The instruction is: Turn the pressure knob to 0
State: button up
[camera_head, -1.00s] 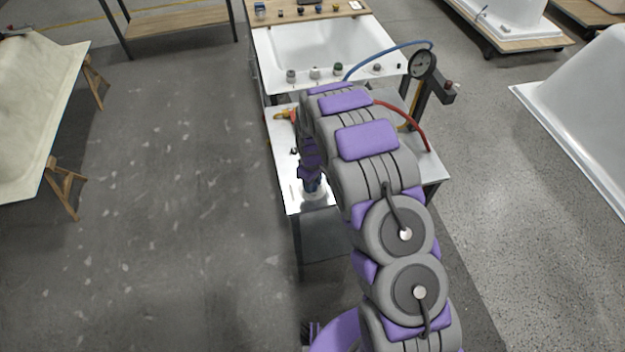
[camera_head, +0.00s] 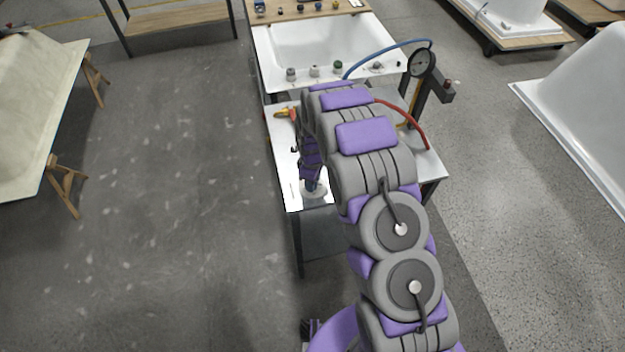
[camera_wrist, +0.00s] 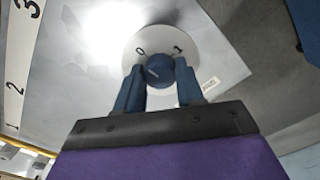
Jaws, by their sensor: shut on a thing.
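The pressure knob (camera_wrist: 159,70) is a blue knob on a round pale dial plate (camera_wrist: 190,48) in the wrist view. The plate carries the marks 0 and 1 on its far side; a light line on the knob's top is small and its exact aim is hard to read. My gripper (camera_wrist: 160,76) is shut on the knob, with one blue finger on each side. In the head view, my gripper (camera_head: 312,184) is low over the front left of the metal bench (camera_head: 290,170), and the dial plate (camera_head: 318,194) shows under it. My arm hides much of the bench.
A white tub shell (camera_head: 315,45) stands behind the bench with several knobs along its front rim. A yellow-orange tool (camera_head: 286,113) lies left of my arm.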

jog(key=shift+w+a+r, duration=0.1)
jog(key=shift+w+r, duration=0.1)
jog(key=shift+w, duration=0.05)
jog(key=o, duration=1)
jog(key=shift+s+f, duration=0.15)
jog(key=shift+o, duration=0.2)
notch_tip(320, 180, up, 17)
jog(key=shift+p, duration=0.4)
